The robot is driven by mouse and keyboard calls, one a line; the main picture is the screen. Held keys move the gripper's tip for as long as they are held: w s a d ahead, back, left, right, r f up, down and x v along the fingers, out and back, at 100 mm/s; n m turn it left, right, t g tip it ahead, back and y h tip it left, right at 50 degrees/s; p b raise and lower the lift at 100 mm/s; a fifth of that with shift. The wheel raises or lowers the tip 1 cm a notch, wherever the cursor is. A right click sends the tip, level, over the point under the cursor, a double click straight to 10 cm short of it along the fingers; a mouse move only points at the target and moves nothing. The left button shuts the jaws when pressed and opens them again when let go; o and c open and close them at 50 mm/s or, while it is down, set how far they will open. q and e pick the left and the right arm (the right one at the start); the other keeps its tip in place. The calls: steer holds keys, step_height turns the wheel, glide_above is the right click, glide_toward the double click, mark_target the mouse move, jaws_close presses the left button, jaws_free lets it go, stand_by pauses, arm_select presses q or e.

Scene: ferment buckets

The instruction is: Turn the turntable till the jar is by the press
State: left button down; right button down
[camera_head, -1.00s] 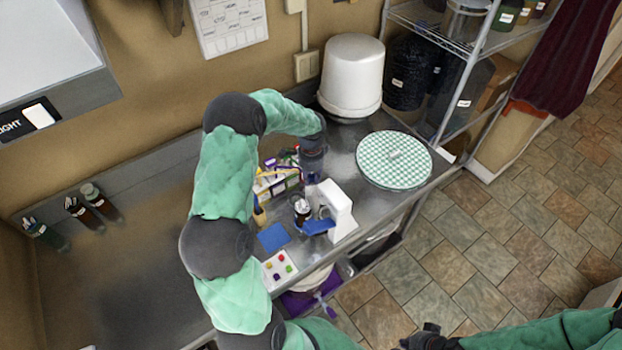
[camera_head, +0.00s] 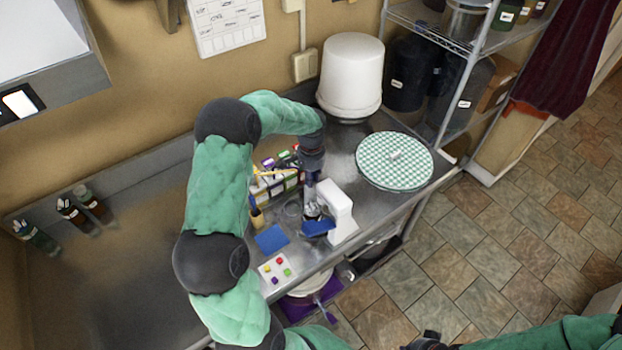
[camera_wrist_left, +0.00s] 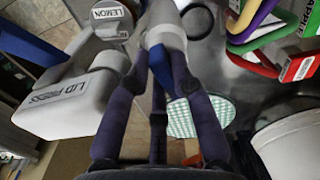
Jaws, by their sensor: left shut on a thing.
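My left gripper (camera_head: 311,190) points down at the workbench next to the white press (camera_head: 338,210). The press, labelled LID PRESS (camera_wrist_left: 75,103), stands close by at the left. A jar labelled LEMON (camera_wrist_left: 112,18) shows beyond it. No turntable is clearly identifiable; a faint grey ring (camera_head: 291,209) lies beside the gripper. My right gripper (camera_head: 428,341) is at the bottom edge, its fingers unclear.
A green checked disc (camera_head: 376,172) lies at the bench's right end, and a white bucket (camera_head: 351,75) stands behind. Coloured-handled items (camera_head: 278,172) crowd the gripper's left. A blue mat (camera_head: 271,239) and a button panel (camera_head: 276,270) lie near the front edge.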

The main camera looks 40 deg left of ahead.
arm_select(q)
steer(key=shift+d+f+n+b, duration=0.15)
steer(key=shift+n+b, duration=0.8)
steer(key=shift+n, duration=1.05)
steer(key=shift+w+n+b, duration=0.15)
steer(key=shift+n+b, duration=0.35)
steer(key=shift+n, duration=1)
steer(key=c, duration=1.1)
jaws_free()
steer(key=shift+o, duration=0.2)
step_height(320, 180, up, 12)
